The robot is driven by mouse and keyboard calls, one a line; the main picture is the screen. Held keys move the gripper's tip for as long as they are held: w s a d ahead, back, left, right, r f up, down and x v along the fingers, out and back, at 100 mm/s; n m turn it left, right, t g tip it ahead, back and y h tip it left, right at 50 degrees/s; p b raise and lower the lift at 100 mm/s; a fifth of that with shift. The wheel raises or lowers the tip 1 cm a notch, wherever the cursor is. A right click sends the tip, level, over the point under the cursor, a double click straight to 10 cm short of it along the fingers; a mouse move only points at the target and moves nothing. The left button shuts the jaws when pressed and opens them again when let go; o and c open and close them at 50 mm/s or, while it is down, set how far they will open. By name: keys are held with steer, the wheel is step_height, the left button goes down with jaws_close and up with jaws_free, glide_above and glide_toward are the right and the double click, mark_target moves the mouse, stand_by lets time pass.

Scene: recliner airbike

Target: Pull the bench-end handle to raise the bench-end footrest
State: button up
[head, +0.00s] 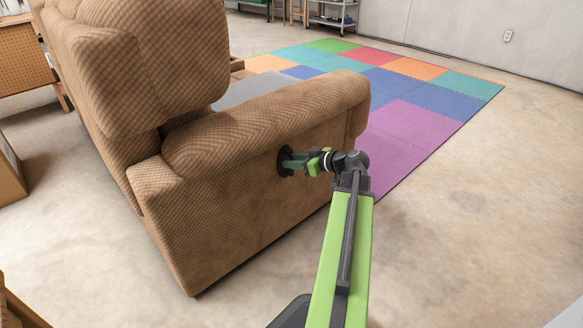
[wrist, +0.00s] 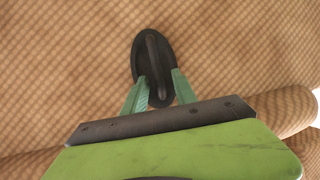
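The brown checked recliner bench (head: 220,215) fills the left and middle of the head view. The bench-end handle (head: 284,161) is a dark oval plate with a raised bar, set in the side panel below the armrest. The handle also shows in the wrist view (wrist: 151,52). My gripper (head: 293,163) reaches the handle from the right. In the wrist view my gripper's two green fingertips (wrist: 160,80) stand apart, one on each side of the bar's lower part, with gaps visible. I cannot tell if they touch the plate. The footrest is not visible from this side.
A multicoloured foam mat (head: 420,125) lies on the concrete floor beyond the bench. The floor (head: 470,230) to the right is clear. A wooden cabinet (head: 25,55) stands at the far left and a metal shelf (head: 332,15) by the back wall.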

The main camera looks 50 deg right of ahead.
steer(key=shift+w+f, duration=0.15)
steer(key=shift+w, duration=0.25)
steer(key=shift+a, duration=0.1)
jaws_close()
stand_by(1.1)
